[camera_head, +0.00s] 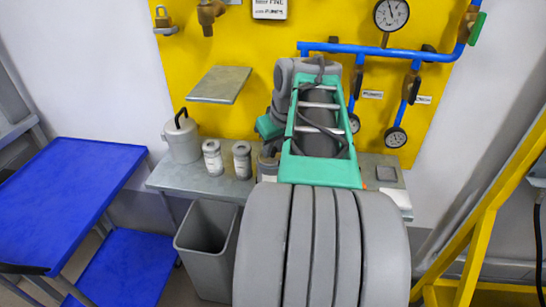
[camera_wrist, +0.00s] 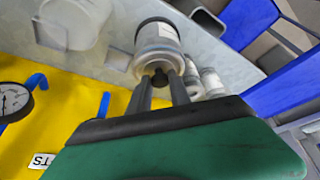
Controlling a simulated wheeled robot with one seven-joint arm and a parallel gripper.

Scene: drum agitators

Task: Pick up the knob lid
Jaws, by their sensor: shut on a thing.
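A grey-white round piece with a small black knob (camera_wrist: 160,77) shows in the wrist view, just beyond my fingertips. The knob sits between the tips of my gripper (camera_wrist: 160,84), which is shut on it. The round body (camera_wrist: 157,45) beyond the knob looks like a jar or a lid on a jar with a dark band at its far end. I cannot tell whether the lid is apart from what is under it. In the head view my arm hides the gripper and most of what it holds.
Two small grey-white jars (camera_head: 213,160) (camera_head: 242,160) and a white pot with a black handle (camera_head: 183,138) stand on the grey shelf (camera_head: 165,180). A grey bin (camera_head: 205,240) is below. A blue table (camera_head: 75,185) is left; a yellow frame (camera_head: 485,215) is right. Pipes and gauges line the yellow panel.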

